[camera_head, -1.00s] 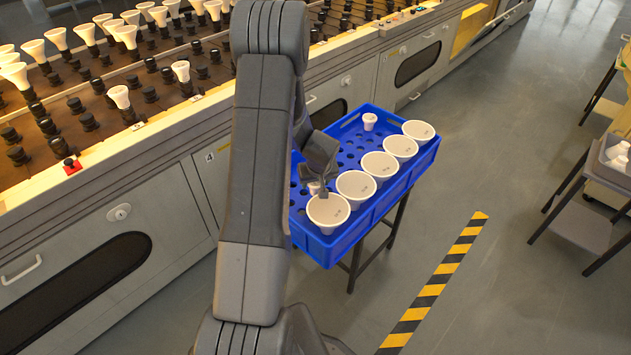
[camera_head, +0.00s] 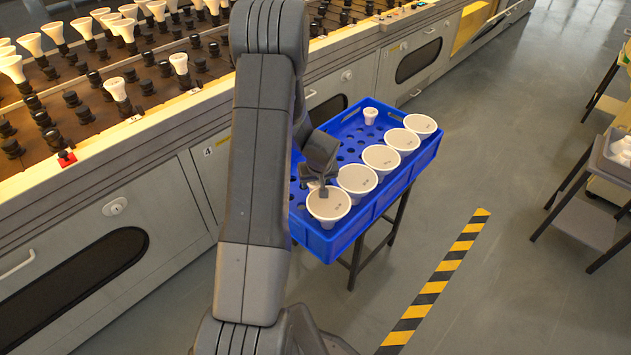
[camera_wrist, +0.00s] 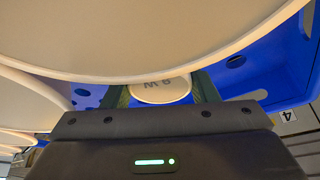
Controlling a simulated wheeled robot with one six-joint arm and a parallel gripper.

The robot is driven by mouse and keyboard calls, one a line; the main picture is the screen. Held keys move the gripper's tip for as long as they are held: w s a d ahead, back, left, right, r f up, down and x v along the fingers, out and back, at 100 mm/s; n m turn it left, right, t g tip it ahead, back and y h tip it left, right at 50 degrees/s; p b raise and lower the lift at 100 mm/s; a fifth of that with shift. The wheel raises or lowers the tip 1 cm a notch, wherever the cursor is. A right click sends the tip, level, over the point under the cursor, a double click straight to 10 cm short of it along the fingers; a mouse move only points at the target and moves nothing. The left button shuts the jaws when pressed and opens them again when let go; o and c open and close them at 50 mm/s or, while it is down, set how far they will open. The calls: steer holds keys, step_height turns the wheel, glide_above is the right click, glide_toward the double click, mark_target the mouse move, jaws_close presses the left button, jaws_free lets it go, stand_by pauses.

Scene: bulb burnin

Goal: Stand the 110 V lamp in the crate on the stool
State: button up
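The blue crate (camera_head: 335,247) stands on a dark-legged stool (camera_head: 356,262). A row of several wide white lamps, including the nearest one (camera_head: 328,203), stands upright along its right side. A small white lamp (camera_head: 370,117) stands at the far corner. My gripper (camera_head: 320,186) is low over the crate's near left part, behind the nearest wide lamp. Another small lamp (camera_wrist: 160,91) sits between my fingers in the wrist view, with both fingers against its sides. Its face lettering is partly cut off, and its base is hidden. Voltage markings are too small to read in the head view.
A long bench (camera_head: 150,130) with many sockets and lamps runs along the left, close to the crate. A stand with a grey bin (camera_head: 612,160) is at the right. Striped floor tape (camera_head: 440,275) crosses clear floor. Wide lamp rims crowd the wrist view.

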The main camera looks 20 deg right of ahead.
steer(key=o, duration=0.5)
steer(key=shift+c, duration=0.2)
steer(key=shift+r, duration=0.1)
steer(key=p+v, duration=0.2)
steer(key=v, duration=1.1)
steer(key=shift+s+r, duration=0.15)
steer(key=shift+r, duration=0.15)
